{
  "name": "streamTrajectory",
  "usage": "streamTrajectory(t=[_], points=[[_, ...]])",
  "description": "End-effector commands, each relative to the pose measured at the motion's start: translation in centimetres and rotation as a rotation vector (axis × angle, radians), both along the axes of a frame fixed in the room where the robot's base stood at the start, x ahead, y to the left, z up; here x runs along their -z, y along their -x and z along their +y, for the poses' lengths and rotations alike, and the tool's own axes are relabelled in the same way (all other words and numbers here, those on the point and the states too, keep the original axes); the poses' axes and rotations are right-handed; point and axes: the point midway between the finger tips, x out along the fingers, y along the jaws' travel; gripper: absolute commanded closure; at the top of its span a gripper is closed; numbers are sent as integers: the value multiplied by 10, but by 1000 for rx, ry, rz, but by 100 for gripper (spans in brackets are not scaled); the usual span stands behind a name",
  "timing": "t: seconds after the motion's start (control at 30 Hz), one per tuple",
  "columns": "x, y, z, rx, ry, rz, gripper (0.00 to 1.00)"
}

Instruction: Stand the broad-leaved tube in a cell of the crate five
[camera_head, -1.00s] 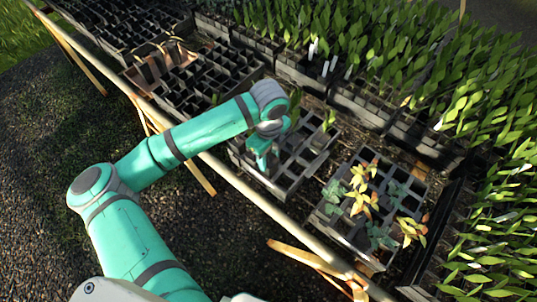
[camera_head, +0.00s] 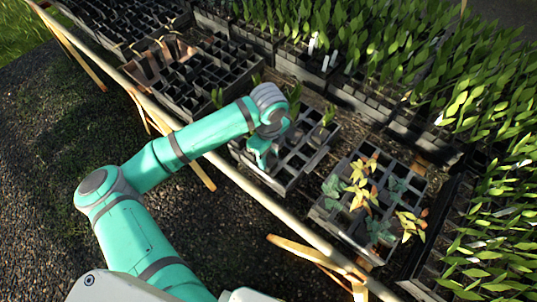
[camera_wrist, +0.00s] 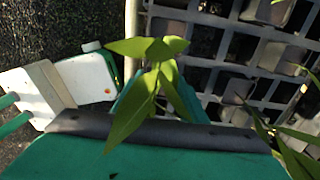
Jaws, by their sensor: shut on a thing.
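My gripper (camera_head: 262,158) points down at the near left part of a black celled crate (camera_head: 283,185) in the head view. In the wrist view, a plant with broad green leaves (camera_wrist: 150,75) rises at the gripper, and the gripper is shut on it. Its tube is hidden below the leaves and the gripper. The crate's open cells (camera_wrist: 232,50) show at the right of the wrist view. I cannot tell whether the tube is inside a cell or above it. I see no crate number.
Green seedlings (camera_head: 326,118) stand at the crate's far side. A crate of yellow and blue-green seedlings (camera_head: 335,231) lies to the right. A mostly empty dark tray (camera_head: 205,75) lies at the upper left. Dense green stock fills the back. A pale rail (camera_head: 240,180) runs along the bench's front.

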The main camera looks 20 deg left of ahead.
Motion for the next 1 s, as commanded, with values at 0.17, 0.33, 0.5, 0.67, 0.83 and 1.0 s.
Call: streamTrajectory(t=[0.17,0.33,0.5,0.67,0.83,1.0], points=[[0,0,0,0,0,0,100],[1,0,1,-2,1,0,100],[3,0,0,-1,2,1,100],[5,0,0,0,1,0,52],[5,0,0,0,1,0,40],[5,0,0,0,1,0,40]])
